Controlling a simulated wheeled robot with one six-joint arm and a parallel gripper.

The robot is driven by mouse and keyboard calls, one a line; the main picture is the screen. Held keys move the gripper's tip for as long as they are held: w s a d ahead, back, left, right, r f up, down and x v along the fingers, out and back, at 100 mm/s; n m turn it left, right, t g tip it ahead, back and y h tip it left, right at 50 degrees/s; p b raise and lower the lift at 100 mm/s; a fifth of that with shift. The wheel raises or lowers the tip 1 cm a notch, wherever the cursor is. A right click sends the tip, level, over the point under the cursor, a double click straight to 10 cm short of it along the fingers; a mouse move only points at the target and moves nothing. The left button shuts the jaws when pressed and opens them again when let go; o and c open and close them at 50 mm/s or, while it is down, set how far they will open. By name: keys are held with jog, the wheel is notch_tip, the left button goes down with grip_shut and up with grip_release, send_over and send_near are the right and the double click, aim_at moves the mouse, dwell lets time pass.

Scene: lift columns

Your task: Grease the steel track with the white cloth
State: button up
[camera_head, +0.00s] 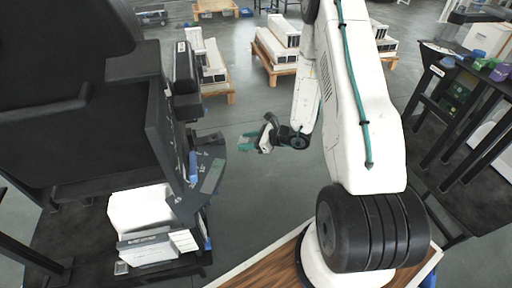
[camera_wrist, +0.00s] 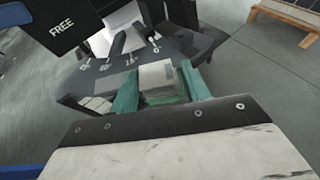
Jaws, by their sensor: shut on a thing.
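My gripper (camera_head: 252,142) hangs in mid-air over the floor, to the right of a dark machine, in the head view. Its teal fingers (camera_wrist: 160,92) point ahead in the wrist view. They are shut on a small pale piece, seemingly the white cloth (camera_wrist: 156,75), which sits between the fingertips. The cloth is too small to make out in the head view. I cannot pick out the steel track with certainty.
The dark machine (camera_head: 160,135) fills the left, with white blocks (camera_head: 145,222) low on it. A black sign reading FREE (camera_wrist: 68,32) is close by. Pallets with white units (camera_head: 275,50) stand behind. A black rack (camera_head: 455,100) is at right. Floor (camera_head: 255,185) around my gripper is clear.

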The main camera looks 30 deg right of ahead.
notch_tip(320, 180, down, 3)
jog(key=s+d+y, duration=0.1)
jog(key=s+d, duration=0.1)
jog(key=s, duration=0.1)
jog(key=shift+n+g, duration=0.3)
jog(key=shift+w+r+x, duration=0.1)
jog(key=shift+r+x, duration=0.2)
jog(key=shift+x, duration=2.05)
jog(key=shift+w+r+x, duration=0.1)
jog(key=shift+r+x, duration=0.15)
jog(key=shift+x, duration=2.1)
jog(key=shift+w+r+x, duration=0.1)
jog(key=shift+r+x, duration=0.2)
jog(key=shift+x, duration=2.05)
jog(key=shift+a, duration=0.2)
jog(key=shift+f, duration=0.65)
jog(key=shift+s+a+f, duration=0.1)
jog(key=shift+s+a, duration=6.5)
jog(key=shift+a, duration=0.2)
jog(key=shift+w+d, duration=2.3)
jog(key=shift+d, duration=0.05)
